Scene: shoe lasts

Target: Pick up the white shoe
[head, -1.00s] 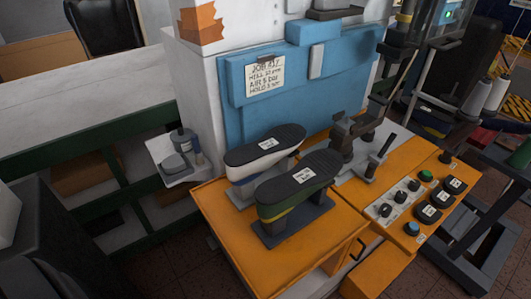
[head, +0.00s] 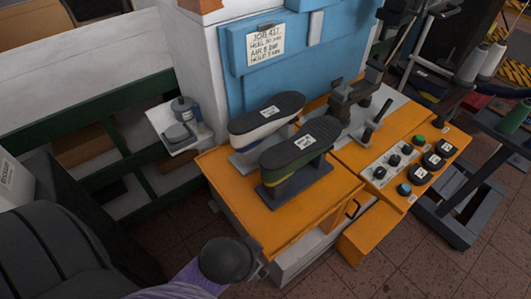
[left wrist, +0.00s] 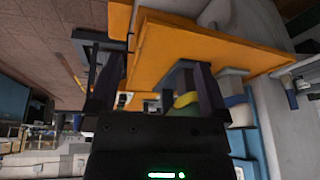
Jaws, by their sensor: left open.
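The white shoe (head: 258,135) stands upside down on a grey stand at the back of the orange table, its dark sole with a white label facing up. A green and yellow shoe (head: 300,158) stands in front of it and hides part of it. In the left wrist view, the white shoe with its blue band (left wrist: 238,112) is partly visible beyond the right finger. My left gripper (left wrist: 155,92) is open and empty, apart from both shoes. In the head view my left arm reaches in at the bottom, in front of the table; its fingers are not clear there. My right gripper is out of view.
The orange table (head: 235,205) has free room at its front left. A clamp device (head: 355,100) and a panel of knobs (head: 405,165) stand to the right. A blue board with a note (head: 265,45) rises behind. A small grey shelf (head: 180,140) juts out left.

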